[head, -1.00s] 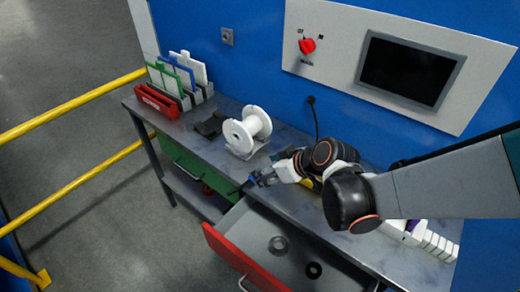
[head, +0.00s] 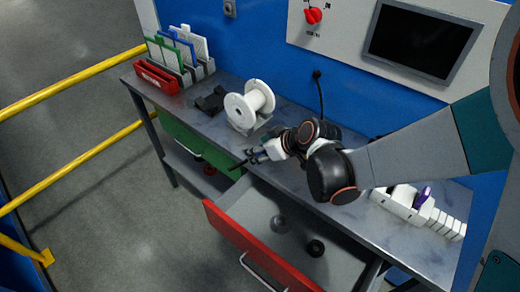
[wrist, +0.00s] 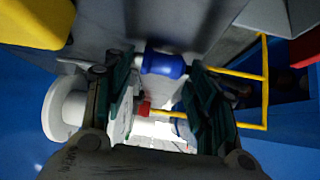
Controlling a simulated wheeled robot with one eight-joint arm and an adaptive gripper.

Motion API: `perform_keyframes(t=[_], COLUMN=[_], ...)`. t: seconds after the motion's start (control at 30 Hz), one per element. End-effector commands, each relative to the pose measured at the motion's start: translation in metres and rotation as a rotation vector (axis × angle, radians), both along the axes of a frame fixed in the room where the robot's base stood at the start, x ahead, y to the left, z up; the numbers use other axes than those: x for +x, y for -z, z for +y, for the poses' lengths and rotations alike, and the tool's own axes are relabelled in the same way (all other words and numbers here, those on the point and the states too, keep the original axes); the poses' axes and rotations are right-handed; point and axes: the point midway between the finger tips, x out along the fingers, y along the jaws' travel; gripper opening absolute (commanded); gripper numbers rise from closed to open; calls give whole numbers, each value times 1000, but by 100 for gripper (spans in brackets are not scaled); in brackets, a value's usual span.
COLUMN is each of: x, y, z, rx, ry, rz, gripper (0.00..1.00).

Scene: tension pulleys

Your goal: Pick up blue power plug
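In the wrist view the blue power plug (wrist: 163,64), a short blue cylinder with pale grey ends, lies across between my gripper's two dark green-black fingers (wrist: 163,72). Its ends appear to meet both fingertips, so my gripper looks shut on it. In the head view my gripper (head: 254,156) is low over the front edge of the grey table (head: 300,178), just behind the open drawer. The plug is too small and covered to make out clearly there.
A white spool (head: 247,106) stands behind my gripper, with a dark block (head: 211,101) beside it. The red-fronted drawer (head: 245,243) is open and holds round parts. A rack (head: 182,62) stands at left, a white organizer (head: 415,210) at right. Yellow rails (head: 78,173) run at left.

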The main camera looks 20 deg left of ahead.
Motion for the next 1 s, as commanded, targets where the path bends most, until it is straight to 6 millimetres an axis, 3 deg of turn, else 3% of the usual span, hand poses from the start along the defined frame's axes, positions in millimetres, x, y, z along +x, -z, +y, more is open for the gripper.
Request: perform_keyframes(t=[0.03, 0.1, 0.2, 0.57, 0.77, 1.0], x=[0, 0, 0, 0, 0, 0], y=[0, 0, 0, -6, -27, -75], z=[0, 0, 0, 0, -1, -1], rx=[0, 0, 0, 0, 0, 0], ry=[0, 0, 0, 0, 0, 0], rz=[0, 0, 0, 0, 0, 0], gripper=[33, 21, 17, 17, 17, 17])
